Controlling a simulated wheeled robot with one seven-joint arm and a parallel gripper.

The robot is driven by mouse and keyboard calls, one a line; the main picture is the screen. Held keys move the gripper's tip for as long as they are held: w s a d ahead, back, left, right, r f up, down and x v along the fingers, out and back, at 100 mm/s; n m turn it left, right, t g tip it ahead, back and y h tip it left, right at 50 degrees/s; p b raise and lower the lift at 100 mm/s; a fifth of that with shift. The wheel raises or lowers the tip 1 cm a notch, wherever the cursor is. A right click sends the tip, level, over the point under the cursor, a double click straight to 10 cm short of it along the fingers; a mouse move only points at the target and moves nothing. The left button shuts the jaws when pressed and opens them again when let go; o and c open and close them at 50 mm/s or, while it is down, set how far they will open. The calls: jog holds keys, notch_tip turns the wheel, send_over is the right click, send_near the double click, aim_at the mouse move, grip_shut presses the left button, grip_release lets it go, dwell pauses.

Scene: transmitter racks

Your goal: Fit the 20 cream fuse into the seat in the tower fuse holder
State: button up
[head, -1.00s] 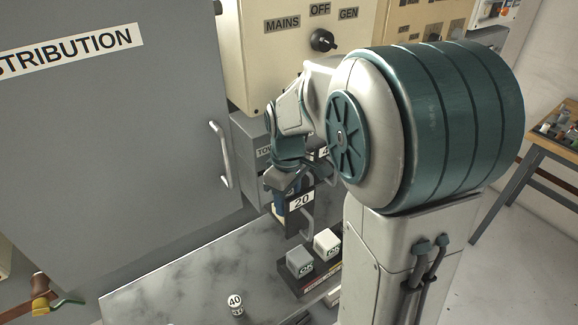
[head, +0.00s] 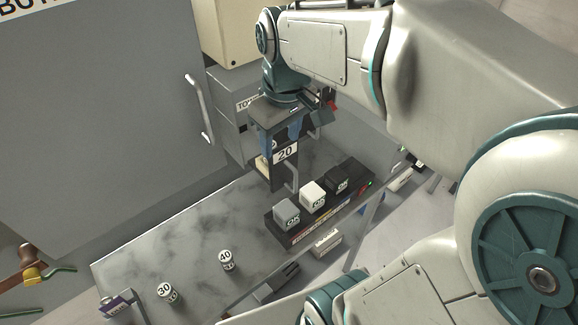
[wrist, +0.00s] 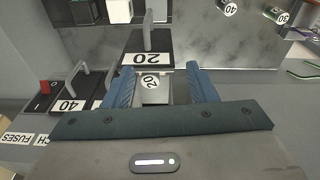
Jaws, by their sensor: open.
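The carrier labelled 20 (head: 285,153), a dark panel with a grey handle, stands pulled out from the grey tower fuse holder (head: 228,105). It also shows in the wrist view (wrist: 135,47). The cream 20 fuse (wrist: 150,83) shows in the wrist view as a pale piece with a round 20 label, between my fingers and just behind the panel. A cream bit (head: 262,164) shows beside the carrier in the head view. My gripper (head: 281,137) is open above the carrier, its blue fingers (wrist: 158,78) either side of the fuse. Whether they touch it, and how deep it sits, I cannot tell.
Fuses marked 40 (head: 227,260) and 30 (head: 168,292) stand on the marbled bench (head: 190,245). A dark block with several caps (head: 312,196) lies right of the carrier. The carrier marked 40 (wrist: 72,103) and a red switch (wrist: 45,87) are close by in the wrist view.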

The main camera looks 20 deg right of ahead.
jog(key=s+f+m+t, duration=0.1)
jog(key=s+f+m, duration=0.3)
jog(key=s, duration=0.3)
jog(key=shift+s+a+f+t, duration=0.2)
jog(key=shift+s+f+t, duration=0.1)
jog(key=shift+f+t, duration=0.15)
